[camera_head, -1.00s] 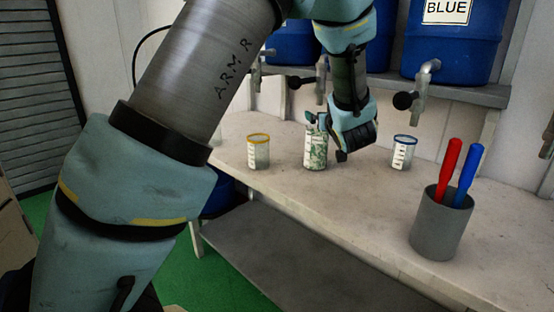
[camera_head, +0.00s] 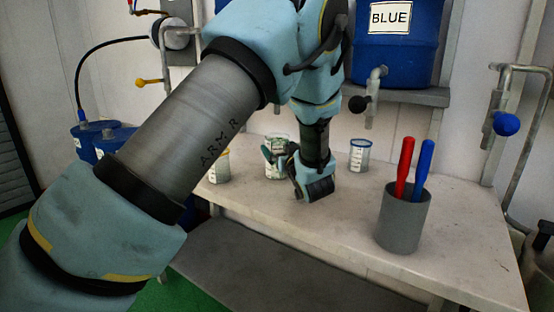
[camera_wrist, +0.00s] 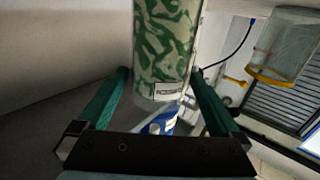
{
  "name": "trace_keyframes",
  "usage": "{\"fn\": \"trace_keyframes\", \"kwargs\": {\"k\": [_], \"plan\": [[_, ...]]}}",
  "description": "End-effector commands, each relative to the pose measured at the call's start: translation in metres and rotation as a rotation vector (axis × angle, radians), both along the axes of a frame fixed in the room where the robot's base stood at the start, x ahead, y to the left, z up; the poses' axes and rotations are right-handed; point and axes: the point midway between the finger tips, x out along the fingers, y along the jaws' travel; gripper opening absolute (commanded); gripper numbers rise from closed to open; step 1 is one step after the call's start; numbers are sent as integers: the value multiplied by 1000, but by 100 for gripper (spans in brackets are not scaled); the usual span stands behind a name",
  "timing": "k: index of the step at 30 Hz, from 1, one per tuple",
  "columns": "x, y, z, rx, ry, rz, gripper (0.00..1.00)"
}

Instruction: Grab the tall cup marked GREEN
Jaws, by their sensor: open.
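The tall cup (camera_head: 277,171) stands on the bench between two shorter cups in the head view. It is pale with green marbling, which shows clearly in the wrist view (camera_wrist: 165,42). There a small label sits near its lower end in the picture, too small to read. My gripper (camera_head: 281,173) is beside the tall cup, partly in front of it. In the wrist view its green fingers (camera_wrist: 160,76) are apart, one on either side of the cup's picture. The cup looks beyond or just at the fingertips; I cannot tell whether they touch it.
A yellow-rimmed cup (camera_head: 219,167) stands left of the tall cup, partly behind my arm. A blue-rimmed cup (camera_head: 359,156) stands to the right. A grey holder (camera_head: 402,222) with red and blue pens is nearer. A blue drum (camera_head: 397,50) with a tap hangs over the bench.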

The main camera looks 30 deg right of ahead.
Motion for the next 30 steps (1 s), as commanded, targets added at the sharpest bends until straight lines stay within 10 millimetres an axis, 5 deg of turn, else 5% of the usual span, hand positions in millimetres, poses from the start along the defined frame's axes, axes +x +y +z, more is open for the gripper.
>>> {"fn": "trace_keyframes", "kwargs": {"k": [9,19,30], "plan": [[48,-6,1,0,-2,2,100],[55,-8,1,0,-1,0,100],[54,-8,1,0,-1,0,58]]}}
